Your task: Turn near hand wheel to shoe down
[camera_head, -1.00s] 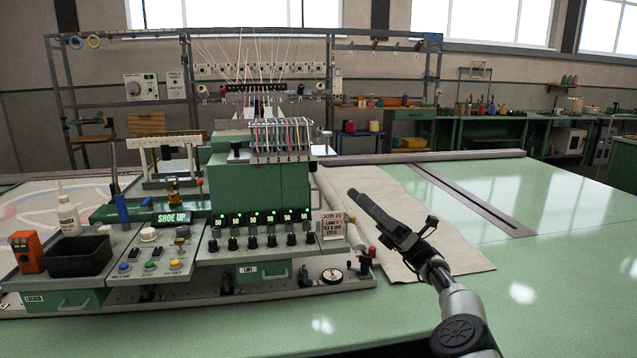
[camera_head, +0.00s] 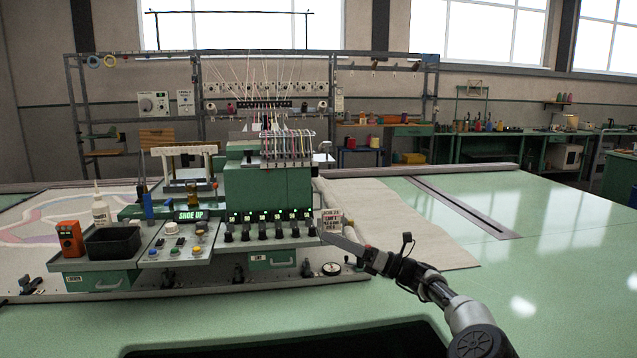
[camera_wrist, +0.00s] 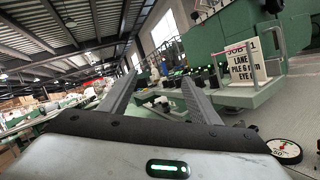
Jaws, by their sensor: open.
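The green tufting machine (camera_head: 268,190) stands at the centre-left of the head view. Its lit display (camera_head: 190,215) reads SHOE UP. I cannot pick out the near hand wheel with certainty; small dark fittings (camera_head: 307,268) sit along the machine's front lower edge. A round white-faced dial (camera_head: 331,268) lies at its right end and also shows at the right of the wrist view (camera_wrist: 285,150). My gripper (camera_head: 328,238) reaches in from the right, beside the job card (camera_head: 330,219). In the wrist view, my gripper (camera_wrist: 158,80) is open, with nothing visibly held between the fingers.
The green table (camera_head: 545,215) is clear at right, beside pale cloth (camera_head: 390,215).

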